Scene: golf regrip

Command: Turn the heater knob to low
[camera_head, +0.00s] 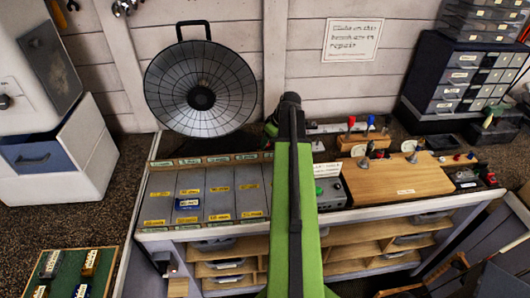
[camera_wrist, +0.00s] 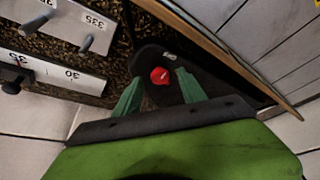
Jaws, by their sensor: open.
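The heater (camera_head: 200,80) is a round dish with a wire grille and a top handle, standing at the back of the bench in the head view. In the wrist view, the red knob (camera_wrist: 160,76) sits on a dark rounded base (camera_wrist: 148,56) with a small pale mark near it. My gripper (camera_wrist: 159,82) is open, its two green fingers on either side of the knob in the picture. I cannot tell whether they touch it. In the head view my arm hides most of the gripper, and I cannot make out the knob. The low mark is not readable.
A bench tray (camera_head: 220,190) with yellow-labelled compartments lies in front of the heater. A wooden board (camera_head: 395,182) and small tools stand to the right. In the wrist view, a numbered rail with pegs (camera_wrist: 62,32) is at left and a brown-edged panel (camera_wrist: 225,55) at right.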

